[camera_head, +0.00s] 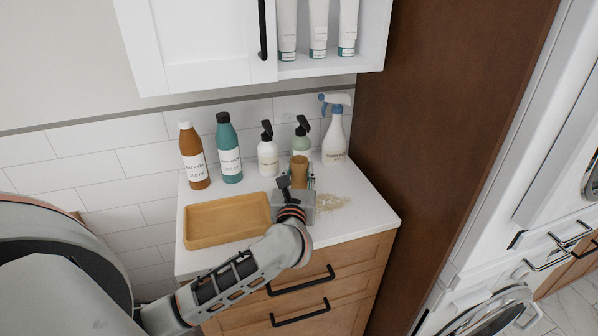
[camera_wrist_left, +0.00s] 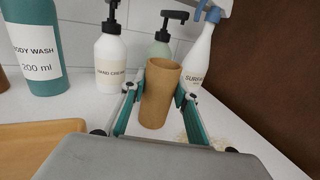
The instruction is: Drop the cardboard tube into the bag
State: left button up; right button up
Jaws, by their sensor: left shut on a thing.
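The cardboard tube (camera_head: 299,172) is a brown, upright cylinder above the white counter in the head view. It also shows in the left wrist view (camera_wrist_left: 160,92), between the two fingers. My left gripper (camera_head: 297,182) is shut on the tube, with one finger on each side; the fingers also show in the left wrist view (camera_wrist_left: 158,100). I cannot tell whether the tube's base touches the counter. My right gripper is not in view. No bag is visible in either view.
A wooden tray (camera_head: 228,234) lies left of my gripper. An orange bottle (camera_head: 194,160), a teal bottle (camera_head: 229,150), two pump bottles (camera_head: 267,158) (camera_head: 301,142) and a spray bottle (camera_head: 334,142) stand behind. A beige patch (camera_head: 331,202) lies right. A tall brown panel (camera_head: 430,130) bounds the right.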

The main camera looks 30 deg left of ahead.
pick_arm(q)
jog(key=shift+f, duration=0.2)
jog(key=o, duration=1.1)
jog(key=shift+r, duration=0.1)
